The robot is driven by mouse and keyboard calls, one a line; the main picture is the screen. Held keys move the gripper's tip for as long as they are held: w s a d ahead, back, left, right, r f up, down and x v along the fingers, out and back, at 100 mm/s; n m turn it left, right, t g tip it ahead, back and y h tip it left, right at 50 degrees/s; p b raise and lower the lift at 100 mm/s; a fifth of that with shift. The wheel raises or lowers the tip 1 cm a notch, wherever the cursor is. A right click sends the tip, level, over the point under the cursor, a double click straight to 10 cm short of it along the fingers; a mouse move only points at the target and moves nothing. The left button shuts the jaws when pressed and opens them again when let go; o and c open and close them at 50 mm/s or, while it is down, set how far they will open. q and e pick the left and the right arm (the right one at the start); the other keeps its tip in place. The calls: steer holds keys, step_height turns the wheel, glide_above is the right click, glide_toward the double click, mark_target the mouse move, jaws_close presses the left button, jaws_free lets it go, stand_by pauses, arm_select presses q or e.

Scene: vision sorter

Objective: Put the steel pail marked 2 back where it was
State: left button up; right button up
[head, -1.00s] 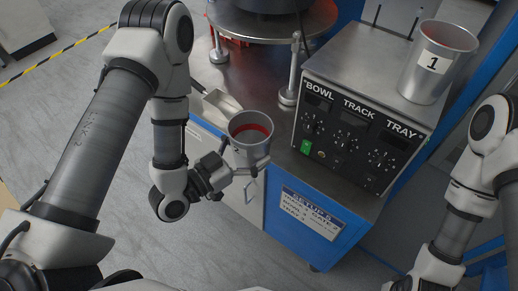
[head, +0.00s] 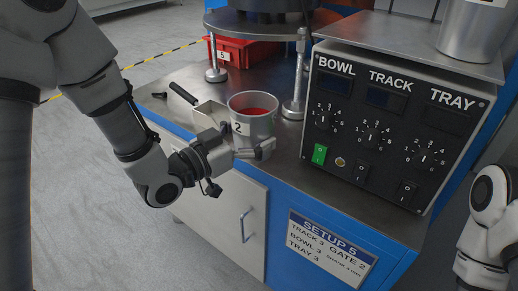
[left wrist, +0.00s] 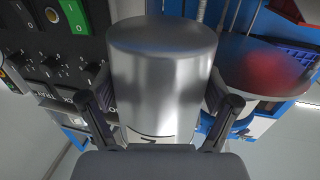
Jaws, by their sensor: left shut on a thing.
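The steel pail marked 2 (head: 252,125) has red contents inside. In the head view it is upright in front of the bench top, left of the control box. My left gripper (head: 254,149) is shut on it, with a finger on each side. The gripper hides the pail's lower part, so I cannot tell if its base touches the bench. In the left wrist view the pail's bare metal side (left wrist: 160,85) fills the middle between the two fingers, its label partly cut off. My right arm shows at the right edge, but its gripper is out of view.
A control box (head: 390,125) marked BOWL, TRACK, TRAY stands to the right, with another steel pail (head: 475,35) on top. A metal scoop (head: 208,115) with a black handle lies left of the held pail. Machine legs (head: 298,85) and a red bin (head: 235,52) are behind.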

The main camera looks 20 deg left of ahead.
arm_select(q)
steer(key=w, duration=0.5)
steer(key=w+a, duration=0.1)
steer(key=w, duration=0.1)
steer(key=shift+w+f, duration=0.2)
steer(key=shift+f, duration=0.15)
steer(key=f, duration=0.1)
steer(key=f+b, duration=0.2)
steer(key=shift+w+f, duration=0.3)
steer(key=shift+f, duration=0.05)
steer(key=shift+r, duration=0.1)
arm_select(e)
step_height(320, 180, down, 4)
steer(key=shift+r, duration=0.2)
arm_select(q)
steer(key=o, duration=1.6)
arm_select(e)
steer(key=shift+f, duration=0.1)
